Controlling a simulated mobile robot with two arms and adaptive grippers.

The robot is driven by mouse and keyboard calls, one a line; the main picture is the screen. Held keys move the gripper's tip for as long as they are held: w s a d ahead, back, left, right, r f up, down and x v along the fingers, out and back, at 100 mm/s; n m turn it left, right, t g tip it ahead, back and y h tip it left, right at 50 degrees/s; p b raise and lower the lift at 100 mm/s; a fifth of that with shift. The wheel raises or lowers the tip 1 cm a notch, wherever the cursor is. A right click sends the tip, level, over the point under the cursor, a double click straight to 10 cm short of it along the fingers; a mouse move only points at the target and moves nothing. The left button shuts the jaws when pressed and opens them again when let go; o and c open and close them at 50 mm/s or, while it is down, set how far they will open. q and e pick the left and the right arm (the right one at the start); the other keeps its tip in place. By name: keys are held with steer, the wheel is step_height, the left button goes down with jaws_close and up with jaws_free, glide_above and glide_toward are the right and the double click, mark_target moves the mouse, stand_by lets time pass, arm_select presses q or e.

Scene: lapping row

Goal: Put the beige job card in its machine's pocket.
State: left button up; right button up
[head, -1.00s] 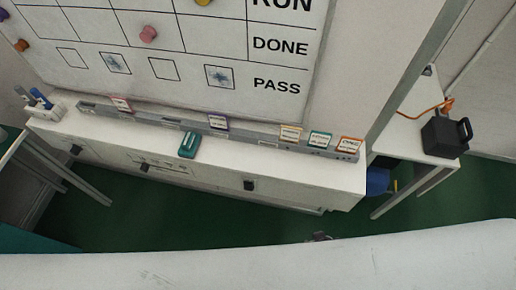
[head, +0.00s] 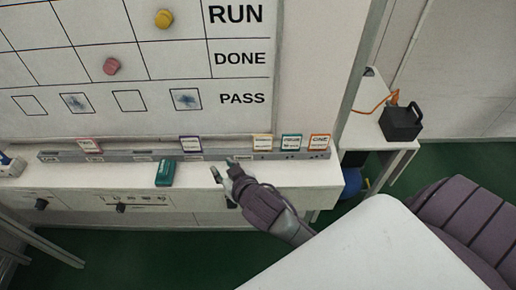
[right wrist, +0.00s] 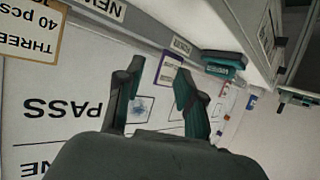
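The beige job card (head: 262,142) stands upright in the long grey rail (head: 218,157) under the whiteboard, left of a teal-edged and an orange-edged card. A tan-edged card (right wrist: 32,28) reading "THREE" and "40 pcs" shows at the upper left of the right wrist view. My right gripper (head: 223,168) is in front of the rail, left of the beige card, apart from it. Its two fingers (right wrist: 157,88) are spread with nothing between them. The rail carries small white labels, one reading "NEW" (right wrist: 111,9). My left gripper is not in view.
A red-edged card (head: 88,146) and a purple-edged card (head: 190,144) also stand in the rail. A teal block (head: 165,173) lies on the cabinet top (head: 322,172). A side table (head: 365,130) with a black box (head: 401,122) is at the right.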

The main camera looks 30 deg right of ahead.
steer(key=w+a+r+n+t+y, duration=0.3)
steer(key=a+r+y, duration=0.2)
steer(key=r, duration=0.3)
steer(key=w+a+r+n+t+y, duration=0.2)
steer(key=w+a+r+n+y, duration=0.15)
steer(key=a+r, duration=0.35)
steer(key=s+a+r+n+g+y, duration=0.3)
steer(key=a+r+n+g+y, duration=0.1)
steer(key=a+n+g+y, duration=0.45)
steer(key=m+g+h+b, duration=0.1)
steer(key=m+g+h, duration=0.3)
steer(key=g+h, duration=1.15)
glide_toward(265, 143)
steer(key=s+a+f+t+h, duration=0.1)
steer(key=f+t+h, duration=0.1)
steer(key=s+a+f+t+h, duration=0.1)
steer(key=s+f+t+h, duration=0.1)
steer(key=shift+s+a+h, duration=0.15)
steer(key=shift+s+h, duration=0.1)
steer(key=shift+s, duration=0.05)
steer(key=shift+p+x, duration=0.75)
steer(key=shift+x, duration=2)
steer(key=shift+a, duration=0.1)
jaws_close()
